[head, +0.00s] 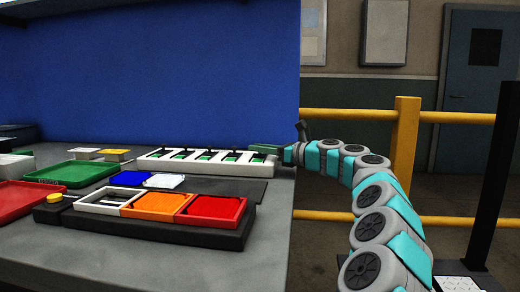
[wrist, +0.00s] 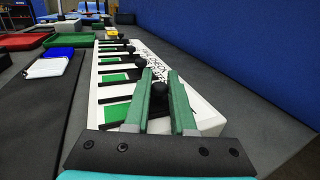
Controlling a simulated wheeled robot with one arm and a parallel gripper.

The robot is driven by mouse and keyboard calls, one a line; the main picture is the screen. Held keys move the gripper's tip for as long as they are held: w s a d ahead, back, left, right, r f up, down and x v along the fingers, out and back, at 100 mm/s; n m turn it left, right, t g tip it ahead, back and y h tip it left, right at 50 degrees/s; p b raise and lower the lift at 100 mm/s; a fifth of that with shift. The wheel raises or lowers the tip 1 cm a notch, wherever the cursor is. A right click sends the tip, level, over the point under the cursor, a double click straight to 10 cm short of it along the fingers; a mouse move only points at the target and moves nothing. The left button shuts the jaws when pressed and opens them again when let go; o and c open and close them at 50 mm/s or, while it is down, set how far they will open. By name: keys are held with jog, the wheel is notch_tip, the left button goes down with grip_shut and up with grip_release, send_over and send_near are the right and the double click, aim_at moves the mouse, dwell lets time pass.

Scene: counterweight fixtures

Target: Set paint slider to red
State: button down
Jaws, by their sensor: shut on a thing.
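A long white panel (head: 205,163) holds a row of several dark slots with black knobs and green patches. It stretches away from me in the wrist view (wrist: 112,75). My gripper (wrist: 161,90) has its two green fingers on either side of the nearest black knob (wrist: 159,92), shut on it. In the head view my gripper (head: 264,150) is at the panel's right end, and the knob is hidden there. A black base carries a white frame (head: 103,202), an orange tray (head: 155,206) and a red tray (head: 212,210) side by side. I cannot tell which part is the paint slider.
A blue tile (head: 132,178) and a white tile (head: 164,181) lie on a dark mat. A green tray (head: 75,172) and a larger red tray (head: 22,202) stand at left. A yellow button (head: 54,197) is beside the black base. A blue wall (head: 160,75) stands behind.

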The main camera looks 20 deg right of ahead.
aim_at(258, 162)
jog(key=shift+s+a+r, duration=0.1)
jog(key=shift+s+a, duration=0.2)
jog(key=shift+s, duration=0.35)
jog(key=s+a, duration=0.2)
jog(key=shift+s, duration=0.3)
jog(key=shift+f, duration=0.2)
jog(key=c, duration=0.7)
grip_release()
jog(key=shift+s, duration=0.1)
jog(key=shift+c, duration=0.2)
jog(key=shift+r, duration=0.1)
jog(key=v, duration=0.7)
jog(key=shift+s+d, duration=0.25)
jog(key=shift+s, duration=0.05)
